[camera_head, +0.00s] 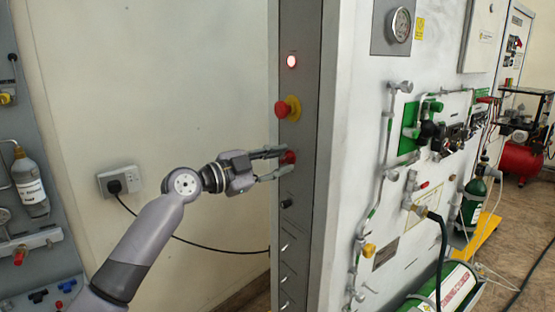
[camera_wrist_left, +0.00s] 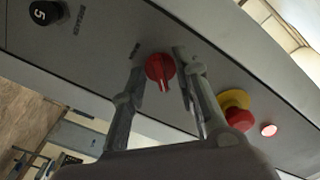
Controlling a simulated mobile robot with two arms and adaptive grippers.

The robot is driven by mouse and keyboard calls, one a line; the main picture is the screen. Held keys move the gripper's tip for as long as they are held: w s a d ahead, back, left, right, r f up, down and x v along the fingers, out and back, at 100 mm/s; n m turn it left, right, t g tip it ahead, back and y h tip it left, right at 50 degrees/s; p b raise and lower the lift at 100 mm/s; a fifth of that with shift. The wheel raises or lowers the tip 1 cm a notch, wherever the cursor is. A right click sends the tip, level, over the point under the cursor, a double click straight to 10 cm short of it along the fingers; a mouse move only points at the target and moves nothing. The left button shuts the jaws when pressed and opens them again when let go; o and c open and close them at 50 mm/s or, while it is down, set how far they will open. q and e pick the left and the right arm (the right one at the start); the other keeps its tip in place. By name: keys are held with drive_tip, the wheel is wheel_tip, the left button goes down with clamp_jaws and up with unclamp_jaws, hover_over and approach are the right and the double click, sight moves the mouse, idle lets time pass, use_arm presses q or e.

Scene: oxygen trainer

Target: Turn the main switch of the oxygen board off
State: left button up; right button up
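The main switch (camera_head: 288,158) is a red rotary knob on the narrow dark side panel of the oxygen board (camera_head: 300,110). In the left wrist view the red knob (camera_wrist_left: 161,68) has a pointer ridge directed toward the bottom of the picture. My left gripper (camera_head: 280,164) is at the knob, with one finger above it and one below. In the left wrist view its fingers (camera_wrist_left: 160,70) stand apart on both sides of the knob, with a small gap visible. My right gripper is not in view.
Above the switch are a red emergency button (camera_head: 283,108) on a yellow base and a lit lamp (camera_head: 292,61). Below it sits a black knob (camera_head: 286,203), marked 5 in the left wrist view. A socket (camera_head: 120,181) with a black cable is on the wall at left.

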use_arm(q)
drive_tip(key=shift+c, duration=0.2)
clamp_jaws()
